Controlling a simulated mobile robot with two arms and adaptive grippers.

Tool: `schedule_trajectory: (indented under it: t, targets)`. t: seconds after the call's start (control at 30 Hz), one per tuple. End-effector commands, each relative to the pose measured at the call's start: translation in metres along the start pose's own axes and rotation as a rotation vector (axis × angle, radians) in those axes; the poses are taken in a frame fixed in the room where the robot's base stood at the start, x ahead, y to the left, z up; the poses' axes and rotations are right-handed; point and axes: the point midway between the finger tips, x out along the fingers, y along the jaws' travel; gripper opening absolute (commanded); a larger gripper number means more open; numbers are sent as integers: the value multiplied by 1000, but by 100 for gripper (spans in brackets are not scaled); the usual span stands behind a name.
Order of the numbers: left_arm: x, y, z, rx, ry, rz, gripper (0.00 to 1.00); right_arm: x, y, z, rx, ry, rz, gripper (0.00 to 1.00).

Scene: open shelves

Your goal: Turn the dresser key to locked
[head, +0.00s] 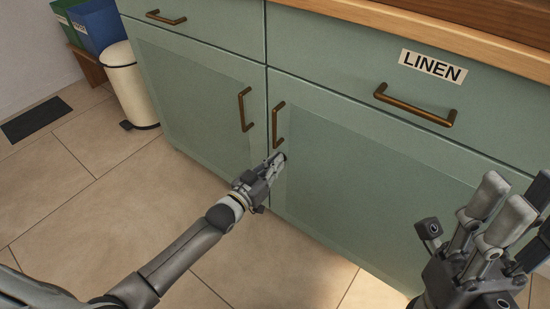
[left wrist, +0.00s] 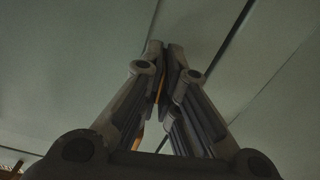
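The sage-green dresser (head: 370,170) has two lower doors with brass bar handles. My left gripper (head: 280,157) is at the right-hand door, just below the lower end of its handle (head: 278,124). In the left wrist view its fingers (left wrist: 164,48) are drawn together at the tips, against a green panel. Thin orange slivers show between the fingers; I cannot tell what they are. I cannot make out the key or its keyhole in either view; the fingers may hide them. My right gripper (head: 526,205) is open and looks empty, in front of the dresser at the lower right.
A drawer marked LINEN (head: 432,66) with a brass handle (head: 415,105) is above the right door, under a wooden top (head: 440,32). A cream bin (head: 130,85) stands left of the dresser.

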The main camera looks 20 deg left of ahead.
Motion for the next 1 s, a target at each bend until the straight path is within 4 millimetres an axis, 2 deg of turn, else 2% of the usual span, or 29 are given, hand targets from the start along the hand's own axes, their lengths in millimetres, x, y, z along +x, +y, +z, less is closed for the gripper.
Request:
schedule_trajectory:
  t: [0.1, 0.33, 0.87, 0.9, 1.0]
  targets:
    - [0, 0, -1, 61, -3, -1, 0, 8, 0, -2, 0, 1, -1, 40]
    - [0, 0, 0, 132, -1, 0, 0, 13, 0, -2, 0, 2, -1, 40]
    - [0, 0, 1, 154, -2, 0, 0, 14, 0, -2, 0, 1, -1, 40]
    - [0, 0, 1, 154, -2, 0, 8, 14, 0, -2, 0, 1, -1, 40]
    - [0, 0, 1, 153, -1, 0, 20, 14, 0, -2, 0, 1, -1, 40]
